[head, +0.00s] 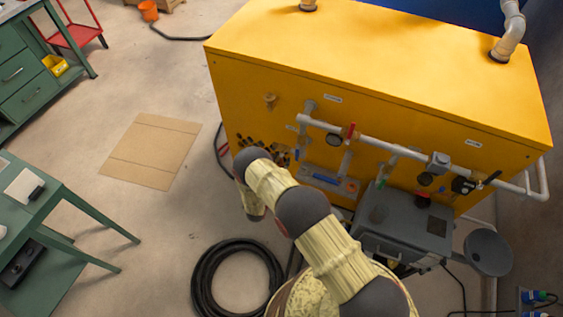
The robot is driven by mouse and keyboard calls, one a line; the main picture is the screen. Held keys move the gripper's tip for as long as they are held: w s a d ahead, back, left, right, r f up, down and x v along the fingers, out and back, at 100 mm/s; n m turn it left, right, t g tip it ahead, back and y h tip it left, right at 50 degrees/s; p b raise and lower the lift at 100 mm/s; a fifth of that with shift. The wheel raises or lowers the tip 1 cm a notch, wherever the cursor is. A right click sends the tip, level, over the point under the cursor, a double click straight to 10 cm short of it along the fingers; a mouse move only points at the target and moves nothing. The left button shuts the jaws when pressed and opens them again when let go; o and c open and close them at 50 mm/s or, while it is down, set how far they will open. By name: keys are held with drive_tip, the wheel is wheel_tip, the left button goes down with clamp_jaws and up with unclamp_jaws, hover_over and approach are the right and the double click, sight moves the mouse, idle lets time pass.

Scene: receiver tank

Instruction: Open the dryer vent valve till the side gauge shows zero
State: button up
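A yellow cabinet (240,90) carries a grey pipe run (390,148) along its front. A valve with a red handle (351,131) sits on the pipe, beside a small round dark gauge (334,140). A second round dark gauge (425,179) is farther right, below a grey box fitting. A valve with a black lever (490,178) is near the right end. Small blue handles (297,154) show lower left. I cannot tell which is the dryer vent valve; labels and dial readings are too small. My arm reaches up-left before the cabinet; my gripper is not visible.
A grey machine (405,225) with a round pan (488,252) stands before the cabinet's right half. A coiled black hose (205,290) lies on the floor. Green benches (75,205) are at left. Floor around the cardboard sheet (150,150) is clear.

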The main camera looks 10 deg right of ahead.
drive_tip(key=shift+c, duration=1.4)
drive_tip(key=c, duration=0.4)
clamp_jaws()
